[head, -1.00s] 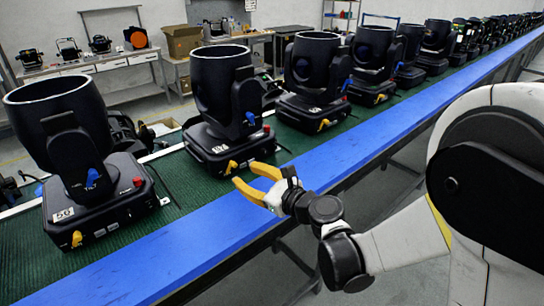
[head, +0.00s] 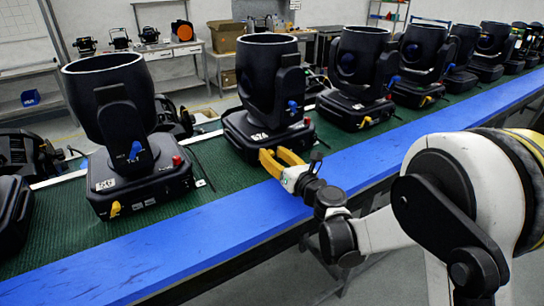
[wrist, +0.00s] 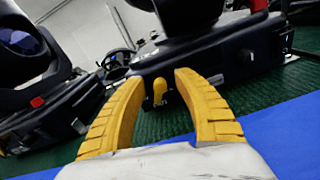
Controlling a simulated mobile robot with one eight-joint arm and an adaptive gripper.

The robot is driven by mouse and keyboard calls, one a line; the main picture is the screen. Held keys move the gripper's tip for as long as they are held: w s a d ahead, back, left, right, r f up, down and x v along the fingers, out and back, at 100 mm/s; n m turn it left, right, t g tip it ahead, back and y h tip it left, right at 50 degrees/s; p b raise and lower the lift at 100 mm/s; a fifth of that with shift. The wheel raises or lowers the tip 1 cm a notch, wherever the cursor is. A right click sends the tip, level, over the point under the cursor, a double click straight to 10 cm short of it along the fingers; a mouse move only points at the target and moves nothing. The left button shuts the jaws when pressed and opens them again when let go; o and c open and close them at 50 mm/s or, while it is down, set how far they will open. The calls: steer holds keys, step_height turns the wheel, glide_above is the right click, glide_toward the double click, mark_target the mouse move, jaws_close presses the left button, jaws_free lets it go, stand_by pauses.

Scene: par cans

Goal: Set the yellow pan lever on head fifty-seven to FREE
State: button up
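Head fifty-seven (head: 266,85) is a black moving-head light standing upright on the green belt, with a white label that seems to read 57 on its base. Its yellow pan lever (wrist: 159,91) shows in the wrist view on the front of the base, pointing roughly upward, between my two fingers and beyond their tips. In the head view my gripper hides this lever. My gripper (head: 274,155) has yellow fingers, open and empty, right in front of the base; it also shows in the wrist view (wrist: 154,76). Lever position markings are too small to read.
A similar light labelled 56 (head: 125,130) stands to the left, with its own yellow lever (head: 115,209). Another light (head: 358,75) stands to the right, and more follow along the belt. A blue rail (head: 200,243) edges the belt below my gripper.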

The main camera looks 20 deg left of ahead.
steer(key=shift+w+a, duration=0.15)
jaws_close()
